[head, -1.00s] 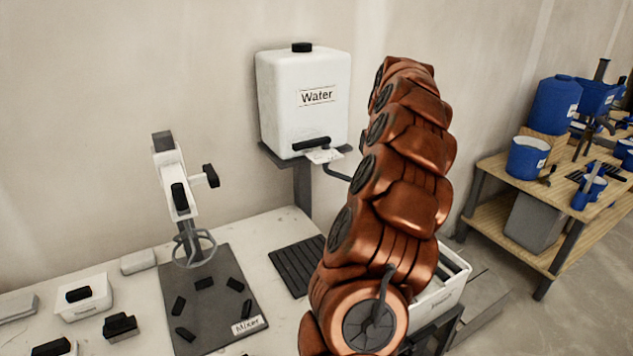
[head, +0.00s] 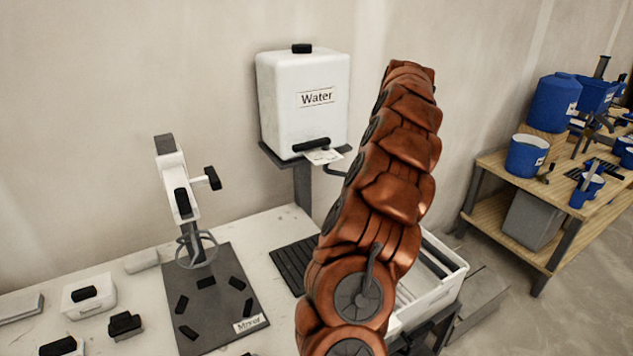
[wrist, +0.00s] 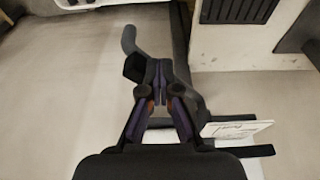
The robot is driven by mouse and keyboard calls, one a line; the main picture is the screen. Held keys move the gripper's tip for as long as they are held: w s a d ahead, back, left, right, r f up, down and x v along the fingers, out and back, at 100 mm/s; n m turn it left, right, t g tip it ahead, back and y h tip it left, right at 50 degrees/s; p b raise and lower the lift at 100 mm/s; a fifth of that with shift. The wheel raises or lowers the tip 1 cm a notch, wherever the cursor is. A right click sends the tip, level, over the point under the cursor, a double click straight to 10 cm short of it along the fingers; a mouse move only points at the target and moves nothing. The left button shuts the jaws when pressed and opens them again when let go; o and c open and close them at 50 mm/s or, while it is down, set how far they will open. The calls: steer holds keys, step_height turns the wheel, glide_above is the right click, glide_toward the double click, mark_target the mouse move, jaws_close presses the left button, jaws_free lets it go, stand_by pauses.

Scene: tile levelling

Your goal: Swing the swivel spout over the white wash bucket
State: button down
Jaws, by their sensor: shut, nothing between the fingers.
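The swivel spout is a dark grey bent pipe below the white water tank (head: 303,100). In the head view only a short piece of the spout (head: 335,172) shows left of my arm. In the wrist view the spout's curved grey end (wrist: 129,40) points up and left, beside a black block. My gripper (wrist: 158,68) is shut and empty, its fingertips close against the spout; I cannot tell if they touch. The white wash bucket (head: 461,273) is at the lower right, partly behind my arm. A white rim at the wrist view's top left may be this bucket.
A ribbed black drip tray (head: 290,262) lies on the white bench (head: 250,229). A mixer stand (head: 172,185) with a dark base is left of it. A small card (head: 323,156) sits below the tank. A wooden shelf (head: 500,170) with blue buckets stands right.

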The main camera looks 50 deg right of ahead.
steer(key=w+p+v, duration=0.1)
steer(key=p+v, duration=0.1)
steer(key=v, duration=0.4)
steer(key=shift+w+r, duration=0.4)
steer(key=shift+r, duration=0.2)
stand_by(0.6)
